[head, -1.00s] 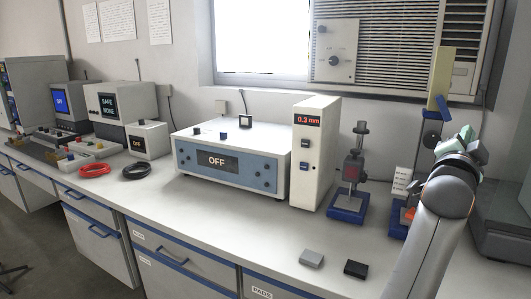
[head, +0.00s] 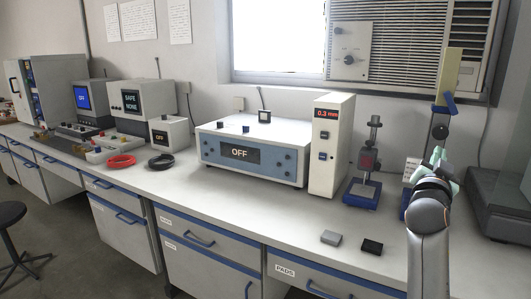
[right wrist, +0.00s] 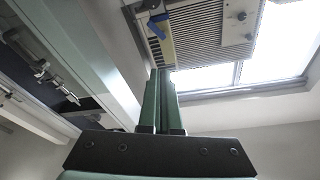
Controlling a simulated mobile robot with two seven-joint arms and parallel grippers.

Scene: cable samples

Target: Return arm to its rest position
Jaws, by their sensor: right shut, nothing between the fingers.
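My right arm comes in from the bottom right of the head view. Its gripper (head: 437,160) is raised over the right part of the bench, in front of the blue-based stand. In the right wrist view the two green fingers (right wrist: 164,98) are side by side and closed, with nothing between them. They point up toward the window and the air-conditioner grille. My left gripper is in neither view.
The bench (head: 250,208) carries a grey block (head: 331,238), a black block (head: 372,247), a blue-based stand (head: 362,190), a white 0.3 mm display tower (head: 328,150), and a box reading OFF (head: 254,152). Red (head: 121,161) and black (head: 161,162) cable coils lie left. A stool (head: 12,225) stands at left.

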